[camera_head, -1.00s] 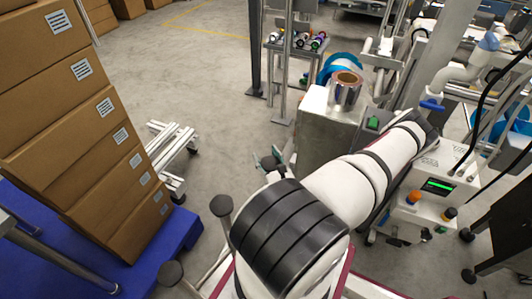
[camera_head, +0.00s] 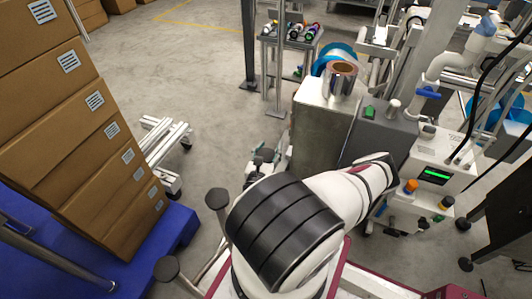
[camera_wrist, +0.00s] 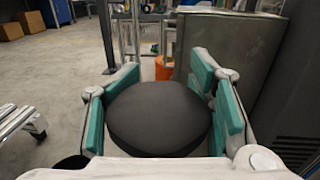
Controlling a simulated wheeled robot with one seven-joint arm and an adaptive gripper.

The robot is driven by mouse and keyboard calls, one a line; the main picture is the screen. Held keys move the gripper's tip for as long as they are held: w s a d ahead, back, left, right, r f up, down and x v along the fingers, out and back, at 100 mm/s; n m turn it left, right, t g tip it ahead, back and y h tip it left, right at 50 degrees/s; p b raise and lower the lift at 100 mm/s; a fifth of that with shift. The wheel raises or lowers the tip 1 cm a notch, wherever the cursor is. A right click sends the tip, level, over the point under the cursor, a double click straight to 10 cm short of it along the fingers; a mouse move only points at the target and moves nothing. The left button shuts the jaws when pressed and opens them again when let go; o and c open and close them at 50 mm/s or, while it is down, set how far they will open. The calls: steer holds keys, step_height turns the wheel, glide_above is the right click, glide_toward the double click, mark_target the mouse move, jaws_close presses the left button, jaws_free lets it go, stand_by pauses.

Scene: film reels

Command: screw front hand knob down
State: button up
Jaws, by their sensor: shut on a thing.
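A black, round, flat-topped hand knob (camera_wrist: 158,115) fills the middle of the wrist view. My gripper (camera_wrist: 160,100) is shut on the knob, with teal pads at its left and right sides. The knob's underside and whatever it screws into are hidden. In the head view my white and black arm covers much of the lower middle, and only small parts near the gripper (camera_head: 265,155) show beyond it. I cannot clearly make out the held knob in that view.
A control box with a green display (camera_head: 436,175) stands to the right. Stacked cartons (camera_head: 75,140) on a blue pallet (camera_head: 180,235) and aluminium profiles (camera_head: 165,140) stand left. Floor between is open.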

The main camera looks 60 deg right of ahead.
steer(key=shift+r+m+g+b, duration=0.2)
steer(key=shift+m+g+b, duration=0.25)
steer(key=shift+b, duration=0.3)
steer(key=o, duration=1)
steer(key=shift+a, duration=0.1)
steer(key=shift+c, duration=0.2)
steer(key=shift+r+n+t+p, duration=0.1)
steer(key=shift+n+t+p, duration=0.35)
steer(key=shift+p, duration=0.7)
steer(key=shift+w+n+t+p, duration=0.1)
steer(key=shift+n+t+p, duration=0.25)
steer(key=shift+p, duration=0.55)
